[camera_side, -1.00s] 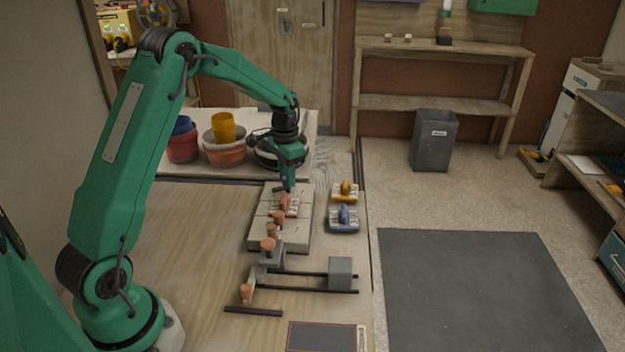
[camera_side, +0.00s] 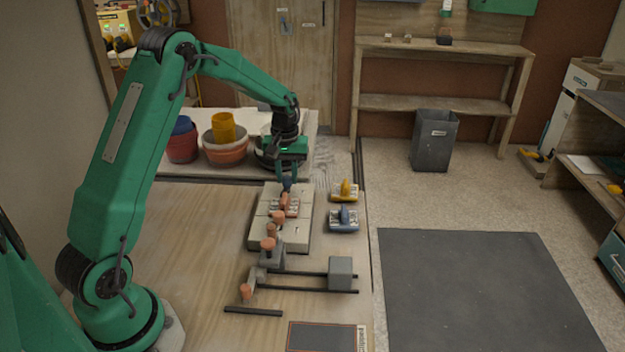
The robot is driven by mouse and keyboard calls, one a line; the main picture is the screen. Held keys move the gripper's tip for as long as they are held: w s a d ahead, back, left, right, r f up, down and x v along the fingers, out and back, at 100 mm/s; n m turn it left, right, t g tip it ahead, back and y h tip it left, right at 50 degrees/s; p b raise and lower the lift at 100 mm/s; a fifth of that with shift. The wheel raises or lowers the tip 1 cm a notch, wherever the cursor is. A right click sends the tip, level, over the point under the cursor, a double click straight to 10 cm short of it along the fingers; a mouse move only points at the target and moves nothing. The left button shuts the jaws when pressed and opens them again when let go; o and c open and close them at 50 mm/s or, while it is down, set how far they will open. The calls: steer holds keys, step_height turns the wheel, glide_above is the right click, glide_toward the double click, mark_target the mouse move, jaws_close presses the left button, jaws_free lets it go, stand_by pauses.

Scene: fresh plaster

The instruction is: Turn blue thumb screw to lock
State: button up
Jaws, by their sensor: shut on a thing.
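The blue thumb screw (camera_side: 288,184) shows as a small dark-blue shape above the far part of a pale block (camera_side: 298,238). My gripper (camera_side: 287,177) points straight down over it and is shut on it. The fingers cover part of the screw, and its thread is hidden. A reddish-orange piece with a pale plate (camera_side: 288,204) sits on the block just below the screw in the picture. I cannot tell from here how tight the screw is.
A clamp with dark bars and a grey block (camera_side: 340,272) lies in front. Buckets and bowls (camera_side: 226,153) stand behind left. The table's left middle is clear.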

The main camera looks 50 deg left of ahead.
mark_target(287, 177)
steer(key=shift+r+n, duration=0.1)
steer(key=shift+n, duration=1)
steer(key=o, duration=1)
step_height(287, 177, up, 7)
steer(key=shift+r, duration=0.4)
